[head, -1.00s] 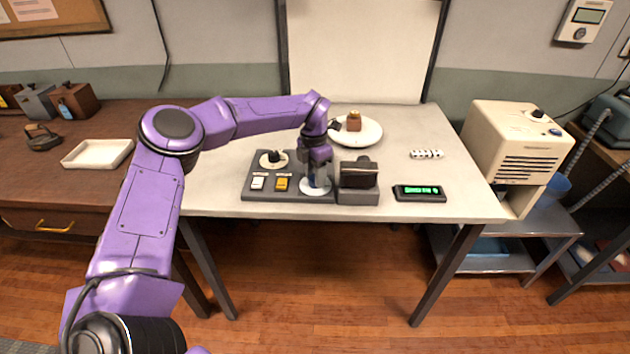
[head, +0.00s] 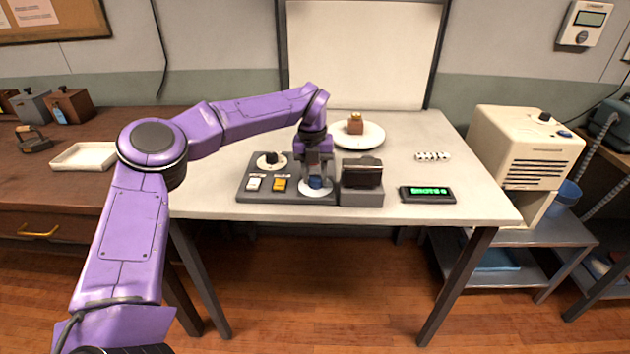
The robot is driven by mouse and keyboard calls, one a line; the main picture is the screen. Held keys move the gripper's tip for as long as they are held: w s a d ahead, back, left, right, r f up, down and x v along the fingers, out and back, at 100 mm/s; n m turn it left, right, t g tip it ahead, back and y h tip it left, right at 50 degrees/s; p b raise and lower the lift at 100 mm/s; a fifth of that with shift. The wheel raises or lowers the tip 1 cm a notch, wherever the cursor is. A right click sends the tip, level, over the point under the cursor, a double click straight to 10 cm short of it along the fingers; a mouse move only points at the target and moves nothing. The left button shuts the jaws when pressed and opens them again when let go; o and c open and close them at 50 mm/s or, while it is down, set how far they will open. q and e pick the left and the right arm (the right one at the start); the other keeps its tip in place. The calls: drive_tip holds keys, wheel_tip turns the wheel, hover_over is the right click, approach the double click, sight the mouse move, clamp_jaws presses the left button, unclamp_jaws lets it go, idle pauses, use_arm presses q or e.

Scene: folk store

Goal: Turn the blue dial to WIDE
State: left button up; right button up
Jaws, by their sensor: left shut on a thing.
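The blue dial (head: 316,182) sits on a round white plate at the right end of the grey control panel (head: 246,188). My left gripper (head: 316,173) points down over it and is shut on the dial, hiding part of it. The markings around the dial are too small to read, so its setting cannot be told. A black dial (head: 272,156) on its own white plate, a white switch (head: 254,183) and a yellow switch (head: 280,185) share the panel. My right gripper is not in view.
A dark block on a grey stand (head: 361,190) stands close right of the panel. A black display with green text (head: 427,194) lies further right.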

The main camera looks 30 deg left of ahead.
sight(313, 177)
use_arm(q)
drive_tip(key=shift+n+b, duration=0.65)
drive_tip(key=shift+n, duration=0.35)
drive_tip(key=o, duration=1)
drive_tip(key=shift+a, duration=0.1)
drive_tip(key=shift+o, duration=0.2)
wheel_tip(313, 177, up, 10)
drive_tip(key=shift+a+r, duration=0.2)
drive_tip(key=shift+s, duration=0.15)
